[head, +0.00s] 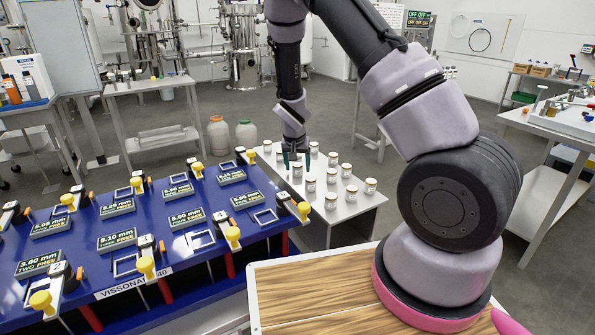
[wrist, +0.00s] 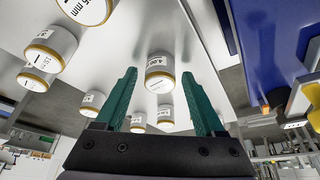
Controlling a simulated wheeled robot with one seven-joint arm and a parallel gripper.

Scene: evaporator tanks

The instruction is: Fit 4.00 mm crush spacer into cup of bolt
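Several small white cylinders with gold bands and printed labels stand on a white table (head: 352,222); they look like the spacers. Their labels are too small in the head view to pick out a 4.00 mm one. My gripper (head: 297,158) is over the back left part of this table, pointing down. In the wrist view its two green fingers (wrist: 167,98) are apart with nothing gripped. I cannot make out a bolt with a cup.
A blue bench (head: 75,262) beside the white table carries dark number plates, square frames and yellow knobs (head: 233,235). One plate (head: 40,263) appears to read 3.60 mm, two free. A wooden-topped surface (head: 320,290) lies in front. Other spacers (wrist: 52,48) crowd near the fingers.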

